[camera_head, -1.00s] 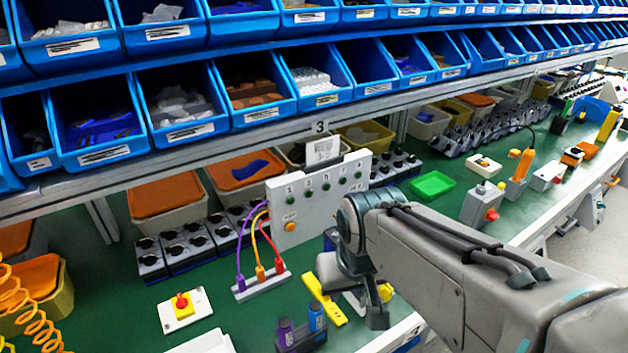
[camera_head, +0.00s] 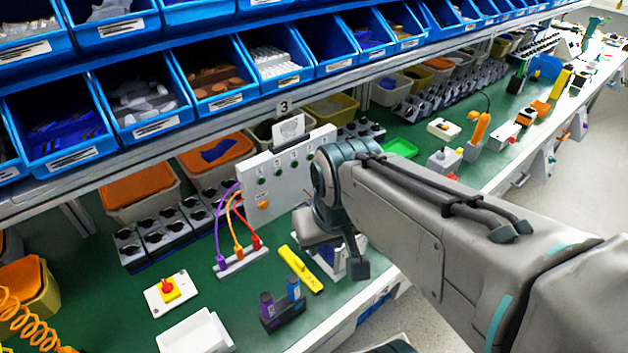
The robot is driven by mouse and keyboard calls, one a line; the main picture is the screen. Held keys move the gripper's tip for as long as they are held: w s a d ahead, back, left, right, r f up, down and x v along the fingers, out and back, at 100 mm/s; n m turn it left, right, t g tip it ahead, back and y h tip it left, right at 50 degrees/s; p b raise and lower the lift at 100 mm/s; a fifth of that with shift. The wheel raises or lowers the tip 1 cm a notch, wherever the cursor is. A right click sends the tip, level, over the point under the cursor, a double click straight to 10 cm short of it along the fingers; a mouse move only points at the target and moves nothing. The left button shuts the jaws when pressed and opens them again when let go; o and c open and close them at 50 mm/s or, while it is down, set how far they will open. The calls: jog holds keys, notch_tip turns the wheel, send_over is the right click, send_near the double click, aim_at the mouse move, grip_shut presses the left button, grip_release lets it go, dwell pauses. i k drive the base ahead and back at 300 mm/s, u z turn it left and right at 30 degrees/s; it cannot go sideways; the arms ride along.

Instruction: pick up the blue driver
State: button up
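The blue driver (camera_head: 293,288) stands upright in a dark holder (camera_head: 284,317) near the front edge of the green bench. A purple driver (camera_head: 266,304) stands beside it on the left in the same holder. My gripper (camera_head: 345,258) hangs at the end of my arm, behind and to the right of the drivers in the picture, apart from them. Its fingers are mostly hidden by my wrist and I cannot make out the gap between them. No driver shows in it.
A yellow bar tool (camera_head: 301,270) lies between the holder and my gripper. A plug strip (camera_head: 242,262) with cables and a white panel (camera_head: 286,172) stand behind. Blue bins (camera_head: 150,100) hang above.

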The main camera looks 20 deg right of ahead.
aim_at(293, 285)
jog(key=z, duration=0.55)
jog(key=k, duration=0.4)
jog(key=u, duration=0.2)
jog(key=i, duration=0.4)
jog(key=u, duration=3.3)
jog(key=k, duration=0.75)
jog(key=z, duration=1.7)
